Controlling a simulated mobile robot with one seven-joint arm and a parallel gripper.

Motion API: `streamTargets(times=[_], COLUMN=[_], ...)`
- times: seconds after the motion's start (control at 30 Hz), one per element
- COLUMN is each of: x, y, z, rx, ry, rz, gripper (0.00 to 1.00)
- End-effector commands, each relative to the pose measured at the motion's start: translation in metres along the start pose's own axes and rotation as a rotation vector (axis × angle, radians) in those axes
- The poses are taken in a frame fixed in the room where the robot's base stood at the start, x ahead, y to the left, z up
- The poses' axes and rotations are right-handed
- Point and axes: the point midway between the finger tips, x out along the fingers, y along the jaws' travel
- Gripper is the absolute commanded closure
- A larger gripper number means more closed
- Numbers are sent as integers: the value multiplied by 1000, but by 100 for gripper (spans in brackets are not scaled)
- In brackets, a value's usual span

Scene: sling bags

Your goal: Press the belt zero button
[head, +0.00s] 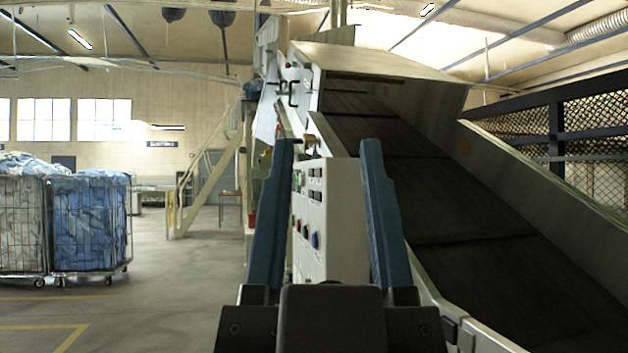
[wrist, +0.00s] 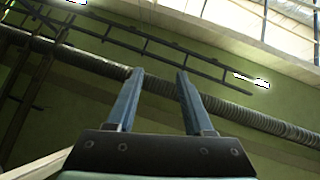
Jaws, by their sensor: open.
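A pale control box (head: 340,210) stands beside the conveyor in the head view, seen between my fingers. Its left face carries several small dark switches, with green, red and blue buttons (head: 315,240) lower down. Labels are too small to read, so I cannot tell which is the belt zero button. My gripper (head: 329,145) is open and empty, with its two blue fingers apart in front of the box, hiding parts of it. In the wrist view my gripper (wrist: 160,72) points toward a green wall and ceiling; no control box shows there.
A wide dark conveyor belt (head: 440,190) slopes down to the right. Wheeled cages of blue laundry (head: 90,222) stand at the left. Bare floor (head: 170,280) lies between them and the box. A ribbed duct (wrist: 230,110) crosses the wrist view.

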Motion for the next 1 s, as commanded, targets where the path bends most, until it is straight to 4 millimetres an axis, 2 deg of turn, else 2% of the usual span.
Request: streamTargets(times=[0.03,0.27,1.0], x=[0,0,0], y=[0,0,0], z=[0,0,0], rx=[0,0,0], ry=[0,0,0], rz=[0,0,0], gripper=[59,100,100])
